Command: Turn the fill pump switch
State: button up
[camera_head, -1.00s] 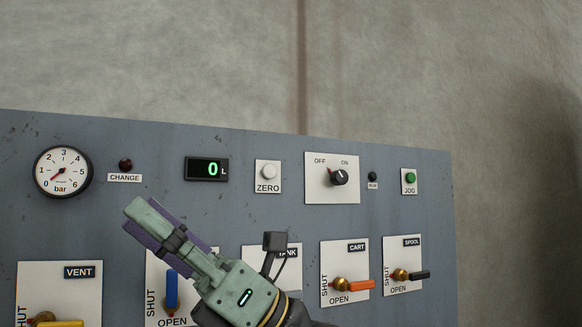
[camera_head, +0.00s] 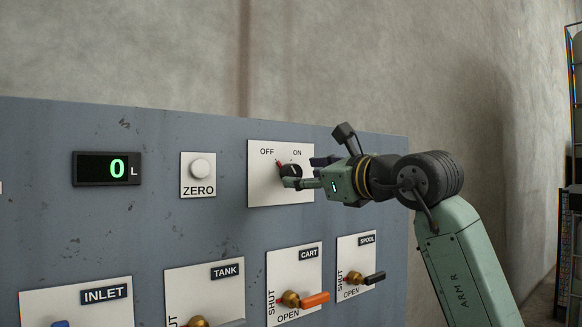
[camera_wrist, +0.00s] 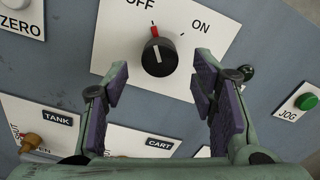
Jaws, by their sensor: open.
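The pump switch is a black rotary knob (camera_head: 291,171) on a white OFF/ON plate (camera_head: 262,190). Its red pointer is toward OFF. My gripper (camera_head: 297,174) is at the plate, with its fingers near the knob and partly covering it in the head view. In the wrist view the knob (camera_wrist: 159,57) sits ahead of and between the open fingers (camera_wrist: 161,85), slightly beyond their tips. The red mark points at the line by OFF. No finger visibly touches the knob.
A display (camera_head: 107,169) reads 0 L, left of the ZERO button (camera_head: 200,169). Below are the INLET, TANK, CART and SPOOL valve plates; the CART handle (camera_head: 314,300) is orange. The green JOG button (camera_wrist: 306,101) is to the right. A rack stands at far right.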

aim_at(296, 175)
jog(key=p+x, duration=0.1)
jog(key=x, duration=0.4)
jog(key=shift+w+a, duration=0.1)
jog(key=shift+w, duration=0.05)
jog(key=c, duration=1.1)
jog(key=shift+c, duration=0.2)
